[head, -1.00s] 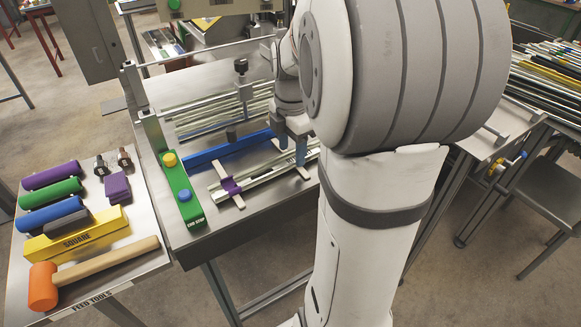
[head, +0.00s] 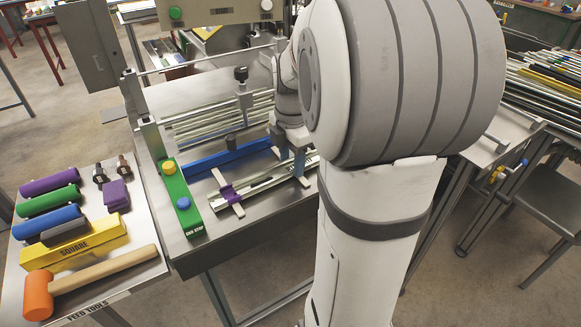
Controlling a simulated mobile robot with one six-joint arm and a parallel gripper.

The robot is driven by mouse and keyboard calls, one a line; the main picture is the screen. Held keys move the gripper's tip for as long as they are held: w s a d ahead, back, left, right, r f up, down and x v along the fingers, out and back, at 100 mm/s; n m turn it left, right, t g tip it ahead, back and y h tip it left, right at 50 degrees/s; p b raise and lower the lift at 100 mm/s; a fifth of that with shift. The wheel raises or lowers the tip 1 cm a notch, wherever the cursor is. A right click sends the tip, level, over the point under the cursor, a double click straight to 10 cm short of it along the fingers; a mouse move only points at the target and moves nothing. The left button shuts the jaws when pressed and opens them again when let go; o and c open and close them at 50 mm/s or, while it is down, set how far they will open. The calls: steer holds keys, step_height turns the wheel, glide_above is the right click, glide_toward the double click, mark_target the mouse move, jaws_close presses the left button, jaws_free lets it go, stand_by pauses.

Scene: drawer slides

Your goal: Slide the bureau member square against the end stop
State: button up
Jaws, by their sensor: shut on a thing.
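The bureau member is a long pale metal slide member (head: 258,187) lying aslant on the steel bench, with a purple piece (head: 231,194) across it near its left end. A gap shows between the member's left end and the end stop. My gripper (head: 292,169) points down at the right part of the member and is shut on it. My arm hides the member's far right end, and the fingertips are hard to make out.
A blue bar (head: 228,156) lies behind the member, with several metal rails (head: 200,124) beyond it. The left tool table holds an orange mallet (head: 39,295), a yellow square (head: 75,246) and several coloured tools. Long stock (head: 550,85) lies at the right.

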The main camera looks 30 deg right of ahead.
mark_target(281, 174)
steer(key=shift+c, duration=0.7)
steer(key=shift+a, duration=0.2)
steer(key=shift+a, duration=1.25)
steer(key=o, duration=0.7)
